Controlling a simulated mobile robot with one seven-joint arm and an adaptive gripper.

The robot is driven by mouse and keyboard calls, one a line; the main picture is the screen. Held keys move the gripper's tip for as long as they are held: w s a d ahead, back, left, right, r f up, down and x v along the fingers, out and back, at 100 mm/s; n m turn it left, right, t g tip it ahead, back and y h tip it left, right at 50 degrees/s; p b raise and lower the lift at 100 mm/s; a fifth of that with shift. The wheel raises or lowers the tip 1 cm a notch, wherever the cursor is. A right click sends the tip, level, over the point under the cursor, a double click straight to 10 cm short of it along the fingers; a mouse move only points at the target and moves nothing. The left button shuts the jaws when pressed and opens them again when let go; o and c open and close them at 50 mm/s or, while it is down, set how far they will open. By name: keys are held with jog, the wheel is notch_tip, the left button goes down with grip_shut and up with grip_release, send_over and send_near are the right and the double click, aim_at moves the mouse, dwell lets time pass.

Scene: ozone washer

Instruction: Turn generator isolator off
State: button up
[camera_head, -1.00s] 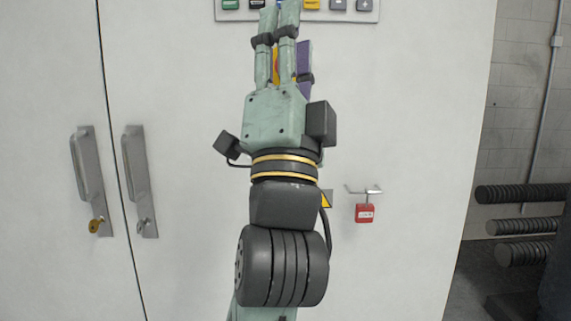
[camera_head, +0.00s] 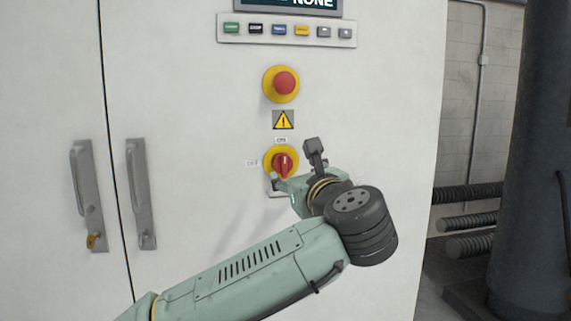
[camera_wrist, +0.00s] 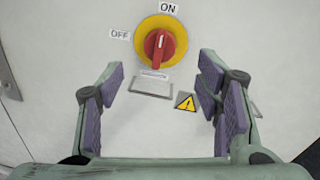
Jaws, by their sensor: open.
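The generator isolator is a red rotary handle (camera_head: 283,163) on a round yellow plate, on the white cabinet front. In the wrist view the handle (camera_wrist: 159,47) stands upright, in line with the ON label (camera_wrist: 169,8); the OFF label (camera_wrist: 120,35) is to its left. A metal hasp plate (camera_wrist: 152,87) is just below the handle. My gripper (camera_wrist: 158,84) is open and empty, its purple-padded fingers spread below and to either side of the handle, not gripping it. In the head view my gripper (camera_head: 282,185) is close to the handle's lower side and partly covers the plate.
A red emergency stop button (camera_head: 285,83) is above the isolator, with a warning sign (camera_head: 283,120) between. A row of buttons (camera_head: 287,30) and a display (camera_head: 285,5) are higher. Door handles (camera_head: 140,193) are to the left. Thick dark pipes (camera_head: 470,220) are at right.

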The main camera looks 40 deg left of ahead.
aim_at(286, 165)
jog(key=p+x, duration=0.2)
jog(key=x, duration=0.5)
jog(key=shift+w+a+r, duration=0.1)
jog(key=shift+w+a, duration=0.05)
jog(key=shift+w, duration=0.05)
jog(key=shift+w+a, duration=0.35)
jog(key=shift+a, duration=0.15)
jog(key=shift+c, duration=0.4)
jog(key=c, duration=1.1)
